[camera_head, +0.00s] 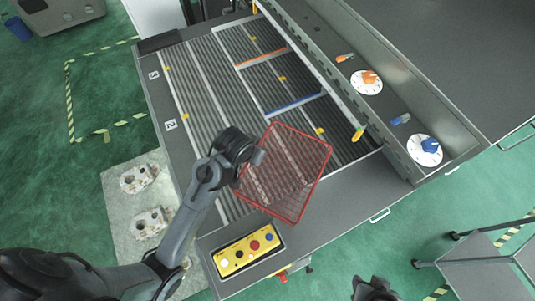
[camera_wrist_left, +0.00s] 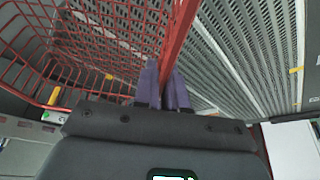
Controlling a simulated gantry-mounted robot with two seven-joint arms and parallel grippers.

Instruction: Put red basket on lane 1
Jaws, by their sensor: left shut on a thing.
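The red wire basket (camera_head: 300,187) is over the near part of the roller table, tilted in the picture; I cannot tell whether it touches the rollers. My left gripper (camera_head: 259,157) is at the basket's left rim. In the left wrist view the purple fingers (camera_wrist_left: 163,88) are shut on the red rim bar, with the basket's mesh (camera_wrist_left: 110,38) to the left. A dark part at the bottom edge may be my right gripper (camera_head: 372,290).
A yellow button box (camera_head: 248,250) sits at the table's near edge. A raised panel with two white dials (camera_head: 367,82) borders the right side. Orange (camera_head: 262,58) and blue (camera_head: 294,104) bars cross the lanes. Castings (camera_head: 150,222) lie on a pale slab at left.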

